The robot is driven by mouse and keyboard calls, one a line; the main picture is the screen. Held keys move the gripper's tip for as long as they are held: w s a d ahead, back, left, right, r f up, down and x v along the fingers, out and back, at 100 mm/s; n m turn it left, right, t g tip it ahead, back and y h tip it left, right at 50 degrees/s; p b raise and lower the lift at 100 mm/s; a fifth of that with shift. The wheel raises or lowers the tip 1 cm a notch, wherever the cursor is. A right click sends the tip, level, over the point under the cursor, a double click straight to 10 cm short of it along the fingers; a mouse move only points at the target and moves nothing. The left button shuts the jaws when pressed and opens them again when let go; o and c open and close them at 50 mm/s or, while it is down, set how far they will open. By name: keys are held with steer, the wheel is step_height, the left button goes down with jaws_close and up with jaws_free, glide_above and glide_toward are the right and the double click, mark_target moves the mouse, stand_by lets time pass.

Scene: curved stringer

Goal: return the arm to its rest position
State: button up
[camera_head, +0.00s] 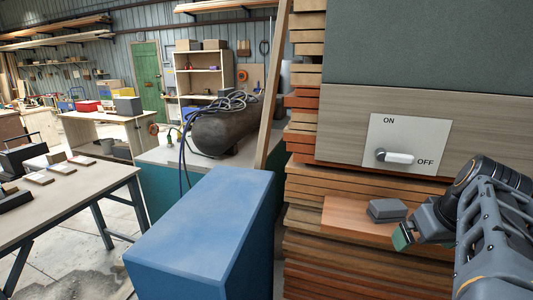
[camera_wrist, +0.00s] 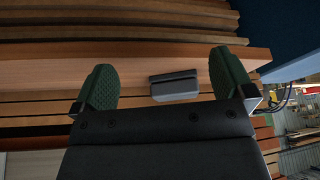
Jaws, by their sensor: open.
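My arm reaches in from the right edge in the head view. My gripper (camera_head: 404,237) is at its end, low in front of the stacked boards and just right of a small grey block (camera_head: 388,210). In the wrist view my gripper (camera_wrist: 162,82) shows two green pads spread wide with nothing held between them. The grey block (camera_wrist: 174,86) lies beyond the fingertips, on a reddish board, and the pads look apart from it.
A panel with an ON/OFF switch (camera_head: 395,157) sits above the board stack (camera_head: 340,255), close to my arm. A blue cabinet (camera_head: 205,225) stands left of the stack. A workbench (camera_head: 70,190) is at the left, with open floor between.

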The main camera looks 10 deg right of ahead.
steer(key=a+f+m+h, duration=0.1)
steer(key=a+f+m, duration=0.35)
steer(key=f, duration=0.45)
steer(key=a+f+n, duration=0.2)
steer(key=a+n, duration=0.1)
steer(key=a, duration=0.4)
steer(key=a+f+n+y, duration=0.1)
steer(key=a+f+n, duration=0.1)
steer(key=a, duration=0.6)
steer(key=shift+a+f+n, duration=0.2)
steer(key=shift+f+n, duration=0.2)
steer(key=shift+n, duration=0.05)
